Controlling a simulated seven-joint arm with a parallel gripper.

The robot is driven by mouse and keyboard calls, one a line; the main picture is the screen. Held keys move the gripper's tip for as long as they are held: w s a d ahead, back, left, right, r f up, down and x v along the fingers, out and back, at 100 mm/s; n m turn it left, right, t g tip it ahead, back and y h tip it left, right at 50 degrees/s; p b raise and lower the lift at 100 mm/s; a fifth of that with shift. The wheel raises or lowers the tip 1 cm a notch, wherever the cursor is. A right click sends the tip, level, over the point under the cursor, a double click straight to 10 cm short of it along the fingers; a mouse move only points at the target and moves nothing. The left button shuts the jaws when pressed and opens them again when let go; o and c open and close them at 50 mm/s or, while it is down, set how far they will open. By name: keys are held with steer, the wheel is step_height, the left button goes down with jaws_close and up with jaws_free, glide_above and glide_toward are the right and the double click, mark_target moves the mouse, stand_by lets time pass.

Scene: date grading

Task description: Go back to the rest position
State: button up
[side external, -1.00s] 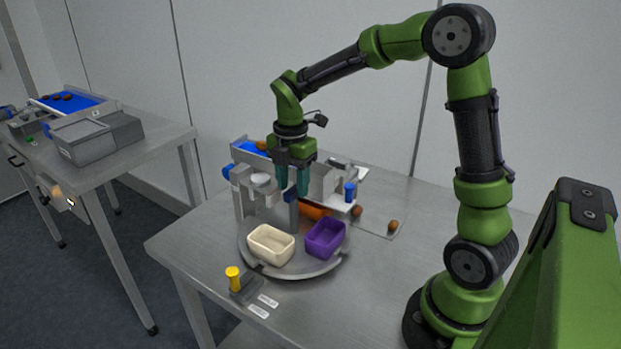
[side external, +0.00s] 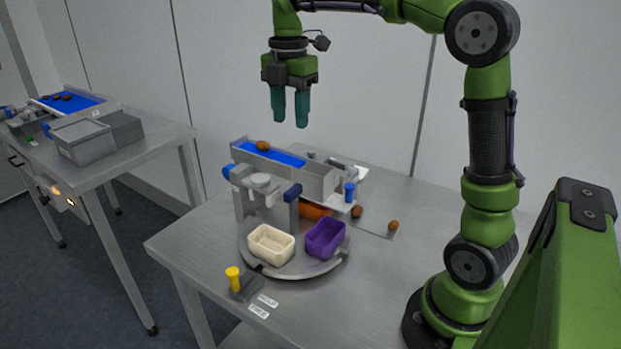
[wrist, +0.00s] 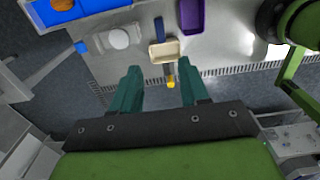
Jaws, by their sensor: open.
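My gripper (side external: 290,108) hangs in the air, fingers pointing down, well above the grading station on the table. Its two teal fingers stand apart with nothing between them; they also show in the wrist view (wrist: 158,88). Below it is the small conveyor with a blue belt (side external: 285,156), and a brown date (side external: 263,145) lies on its far left end. In front, a cream tray (side external: 271,258) and a purple tray (side external: 325,252) rest on a round grey turntable (side external: 297,270).
Two dates (side external: 393,225) lie at the right of the station. A yellow-topped lever (side external: 233,278) stands near the table's front edge. A second table (side external: 150,150) with another blue belt and grey box is at the left. The air around my gripper is clear.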

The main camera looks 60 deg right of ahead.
steer(key=s+a+f+m+t+y, duration=0.1)
steer(key=s+a+f+m+t, duration=0.2)
steer(key=s+m, duration=0.4)
steer(key=s+a+f+m+t+y, duration=0.1)
steer(key=s+a+f+m+t, duration=0.2)
steer(key=s+m, duration=0.5)
steer(key=a+m+t, duration=0.1)
steer(key=a+m, duration=0.1)
steer(key=m, duration=0.5)
steer(key=shift+a+f, duration=0.15)
steer(key=shift+f, duration=0.05)
